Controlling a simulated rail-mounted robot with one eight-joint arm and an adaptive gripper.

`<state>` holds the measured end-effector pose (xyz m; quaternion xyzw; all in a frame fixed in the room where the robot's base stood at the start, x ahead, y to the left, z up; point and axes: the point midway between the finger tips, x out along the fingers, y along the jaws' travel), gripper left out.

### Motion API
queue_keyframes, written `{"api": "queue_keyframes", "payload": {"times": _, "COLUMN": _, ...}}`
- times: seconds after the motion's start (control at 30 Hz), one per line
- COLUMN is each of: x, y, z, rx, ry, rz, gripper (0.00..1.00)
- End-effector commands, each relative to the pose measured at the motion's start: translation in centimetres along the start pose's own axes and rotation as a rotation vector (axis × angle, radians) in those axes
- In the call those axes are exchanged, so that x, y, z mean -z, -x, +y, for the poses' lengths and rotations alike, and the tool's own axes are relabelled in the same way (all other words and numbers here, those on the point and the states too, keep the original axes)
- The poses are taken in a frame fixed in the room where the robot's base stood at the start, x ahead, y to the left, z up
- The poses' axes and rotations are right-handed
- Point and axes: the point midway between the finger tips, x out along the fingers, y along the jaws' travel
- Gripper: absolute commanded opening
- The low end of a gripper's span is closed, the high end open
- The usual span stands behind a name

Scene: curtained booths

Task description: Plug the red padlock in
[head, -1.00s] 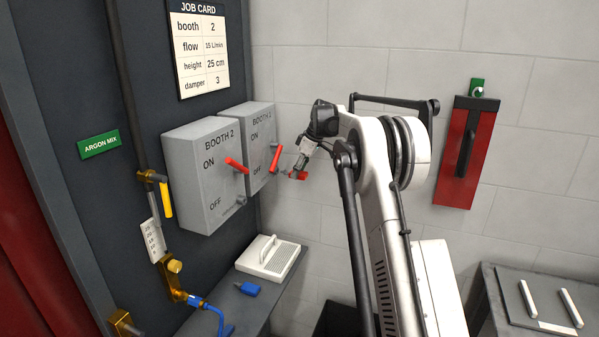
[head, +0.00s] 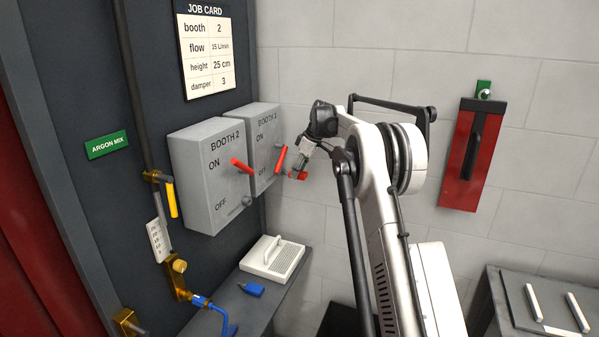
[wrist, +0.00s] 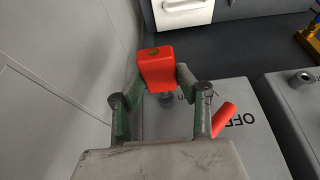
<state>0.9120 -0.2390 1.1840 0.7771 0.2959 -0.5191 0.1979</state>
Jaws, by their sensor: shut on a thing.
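The red padlock (wrist: 158,68) is held between the two fingers of my gripper (wrist: 160,88). It also shows in the head view (head: 298,175) as a small red block at the end of my gripper (head: 303,167), just right of the farther switch box (head: 266,160). The box's red lever (wrist: 224,117) is right of my gripper, near the word OFF. The padlock's shackle is hidden, and I cannot tell whether it touches the fitting.
The nearer box (head: 205,190), marked BOOTH 2, has a red lever (head: 241,166) and a grey fitting (head: 246,201). A red holder (head: 465,160) hangs on the right wall.

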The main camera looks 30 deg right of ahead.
Motion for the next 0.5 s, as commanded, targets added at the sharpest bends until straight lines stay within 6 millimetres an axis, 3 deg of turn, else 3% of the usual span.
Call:
{"api": "queue_keyframes", "payload": {"times": 0.27, "x": 0.60, "y": -0.25, "z": -0.01, "rx": 0.000, "ry": 0.000, "rz": 0.000, "gripper": 0.01}}
{"api": "queue_keyframes", "payload": {"times": 0.3, "x": 0.55, "y": -0.23, "z": 0.00, "rx": 0.000, "ry": 0.000, "rz": 0.000, "gripper": 0.37}}
{"api": "queue_keyframes", "payload": {"times": 0.43, "x": 0.52, "y": -0.23, "z": 0.00, "rx": 0.000, "ry": 0.000, "rz": 0.000, "gripper": 0.55}}
{"api": "queue_keyframes", "payload": {"times": 0.5, "x": 0.52, "y": -0.23, "z": 0.00, "rx": 0.000, "ry": 0.000, "rz": 0.000, "gripper": 0.55}}
